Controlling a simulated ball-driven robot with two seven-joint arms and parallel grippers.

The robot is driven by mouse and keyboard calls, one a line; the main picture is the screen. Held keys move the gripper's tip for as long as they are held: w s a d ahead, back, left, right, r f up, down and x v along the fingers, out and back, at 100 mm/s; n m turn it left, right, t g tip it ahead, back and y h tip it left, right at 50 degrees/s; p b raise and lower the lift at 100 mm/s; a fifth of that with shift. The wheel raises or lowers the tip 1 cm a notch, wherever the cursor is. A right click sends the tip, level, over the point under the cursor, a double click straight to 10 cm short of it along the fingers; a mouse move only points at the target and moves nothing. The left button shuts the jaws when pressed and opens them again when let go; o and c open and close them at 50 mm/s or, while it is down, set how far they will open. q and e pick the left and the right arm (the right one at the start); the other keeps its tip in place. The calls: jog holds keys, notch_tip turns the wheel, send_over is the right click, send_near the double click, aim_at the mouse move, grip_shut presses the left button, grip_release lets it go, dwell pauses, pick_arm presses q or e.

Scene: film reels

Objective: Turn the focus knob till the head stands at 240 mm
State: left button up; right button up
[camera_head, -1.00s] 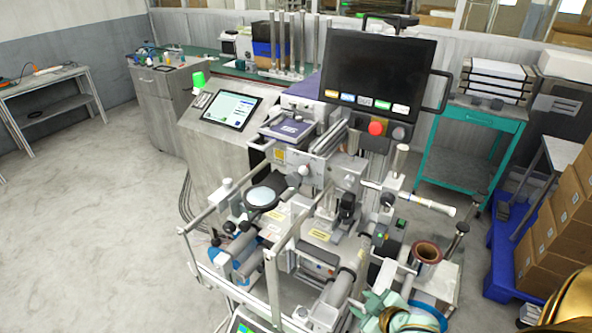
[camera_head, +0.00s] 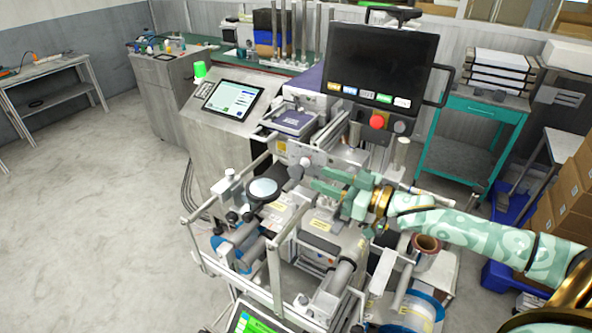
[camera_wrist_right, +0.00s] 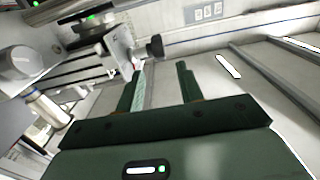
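My right gripper (camera_head: 322,180) reaches in from the right over the middle of the machine, its two green fingers apart and pointing left. In the right wrist view the gripper (camera_wrist_right: 160,78) is open with nothing between its fingers. A small black knob (camera_wrist_right: 155,46) sticks out from a grey block (camera_wrist_right: 122,48) just beyond the left finger, apart from it. I take it to be the focus knob and the block to be part of the head. No millimetre reading can be made out. My left gripper is not in view.
A black monitor (camera_head: 378,62) with a red button (camera_head: 377,121) stands behind the gripper. A round magnifier (camera_head: 263,190) and metal frame rails (camera_head: 275,262) lie to the left and front. A brown-rimmed core (camera_head: 427,243) stands below my right forearm. Open floor lies left.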

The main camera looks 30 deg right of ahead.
aim_at(304, 172)
jog(key=x, duration=0.8)
jog(key=shift+w+a, duration=0.1)
jog(key=shift+w, duration=0.05)
jog(key=shift+f, duration=0.15)
jog(key=c, duration=0.8)
